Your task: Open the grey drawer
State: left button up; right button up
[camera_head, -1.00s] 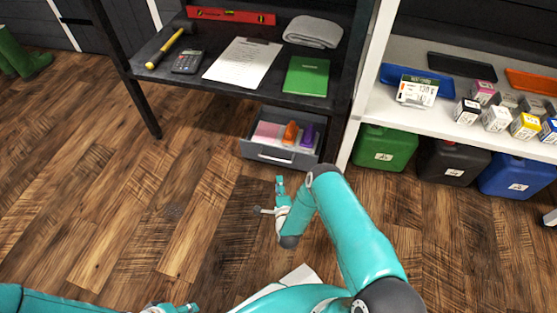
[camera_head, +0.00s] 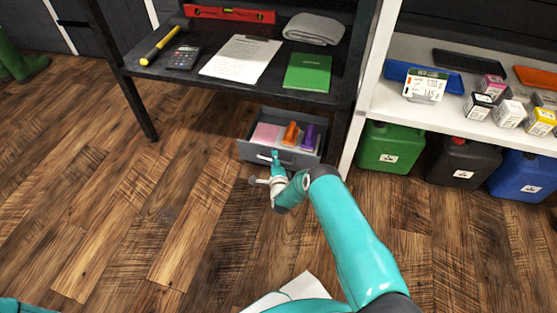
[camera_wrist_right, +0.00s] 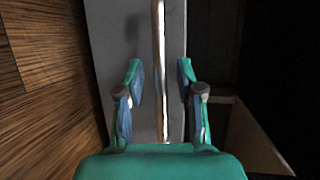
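The grey drawer (camera_head: 248,151) sits low under the dark shelf unit. It is partly pulled out, and its inside shows from above. Its pale bar handle (camera_wrist_right: 159,45) runs upright through the wrist view, in front of the grey front panel (camera_wrist_right: 108,40). My right gripper (camera_head: 267,168) is at the drawer's front in the head view and hides part of the handle. In the wrist view its two fingers (camera_wrist_right: 160,85) are apart, one on each side of the handle, with gaps visible. My left gripper is out of view.
The drawer holds a pink item (camera_head: 266,134), an orange item (camera_head: 291,134) and a purple item (camera_head: 309,137). A dark shelf leg (camera_head: 138,105) stands to the left, a white shelf (camera_head: 400,107) to the right, above a green canister (camera_head: 385,150). The wooden floor before the drawer is mostly clear.

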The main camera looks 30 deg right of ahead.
jog(key=shift+c, duration=0.2)
grip_shut()
